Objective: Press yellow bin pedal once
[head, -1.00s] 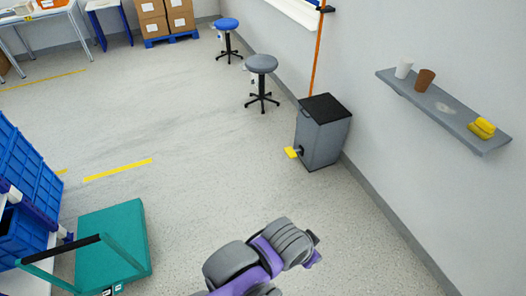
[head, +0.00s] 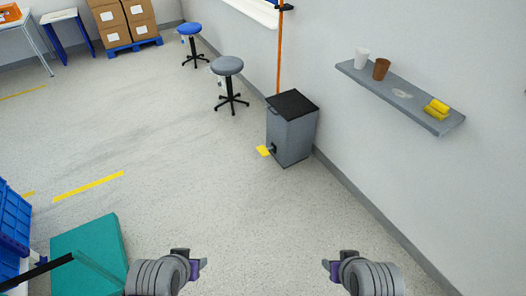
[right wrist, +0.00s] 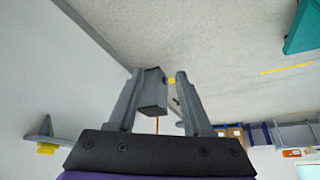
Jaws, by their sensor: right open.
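The bin (head: 292,130) is grey with a black lid and stands upright on the floor against the right wall. Its yellow pedal (head: 263,151) sticks out low on its left side. My left gripper (head: 204,266) and right gripper (head: 327,266) are raised in the near foreground, well apart from the bin. I cannot tell the left jaw's opening. The right gripper is open and empty; in the right wrist view its two fingers (right wrist: 158,76) spread, with the bin (right wrist: 153,95) and yellow pedal (right wrist: 171,81) showing far off between them.
Grey (head: 228,68) and blue (head: 190,30) stools stand behind the bin. A wall shelf (head: 400,93) holds two cups and a yellow item. Floor before the bin is clear.

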